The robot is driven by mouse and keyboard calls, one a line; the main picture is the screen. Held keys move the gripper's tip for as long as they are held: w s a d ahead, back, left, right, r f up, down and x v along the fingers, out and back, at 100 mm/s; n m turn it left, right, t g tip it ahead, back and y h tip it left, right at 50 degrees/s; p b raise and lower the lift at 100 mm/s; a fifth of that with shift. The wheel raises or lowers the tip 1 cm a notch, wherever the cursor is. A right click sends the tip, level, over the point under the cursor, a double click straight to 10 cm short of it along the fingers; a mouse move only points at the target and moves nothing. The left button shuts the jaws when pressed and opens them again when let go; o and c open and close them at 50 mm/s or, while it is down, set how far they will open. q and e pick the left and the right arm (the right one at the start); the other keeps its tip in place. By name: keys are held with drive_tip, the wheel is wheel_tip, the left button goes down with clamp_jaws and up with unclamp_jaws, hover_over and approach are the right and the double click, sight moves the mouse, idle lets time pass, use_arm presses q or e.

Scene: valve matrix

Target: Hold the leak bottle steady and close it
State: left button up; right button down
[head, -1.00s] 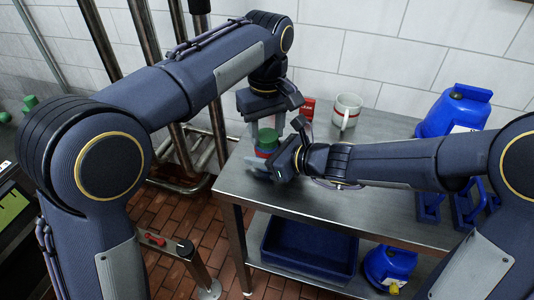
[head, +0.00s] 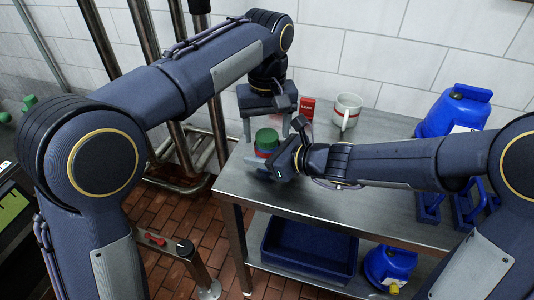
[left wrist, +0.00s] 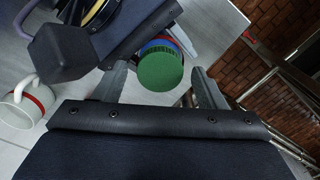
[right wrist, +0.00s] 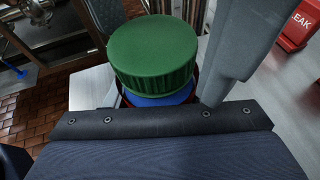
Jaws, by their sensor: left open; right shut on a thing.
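The leak bottle stands upright at the left end of the steel table. Its ribbed green cap (right wrist: 152,50) sits over a blue neck (right wrist: 160,98) in the right wrist view. The green cap also shows in the head view (head: 266,138) and in the left wrist view (left wrist: 160,69). My right gripper (head: 268,168) is shut on the bottle body below the cap, coming from the right. My left gripper (head: 262,130) is open above the cap, its fingers pointing down on either side and apart from it. Most of the bottle body is hidden by my right gripper.
A red box marked LEAK (right wrist: 298,22) stands behind the bottle. A white mug with a red band (head: 346,112) is to its right, and a blue container (head: 455,112) stands farther right. A blue bin (head: 308,250) is on the lower shelf. The table front is clear.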

use_arm(q)
drive_tip(key=shift+r, duration=2.1)
drive_tip(key=shift+c, duration=0.4)
drive_tip(key=shift+r+n, duration=0.55)
drive_tip(key=shift+n, duration=0.05)
drive_tip(key=shift+r+n, duration=1)
drive_tip(key=shift+r, duration=0.2)
drive_tip(key=shift+f, duration=4)
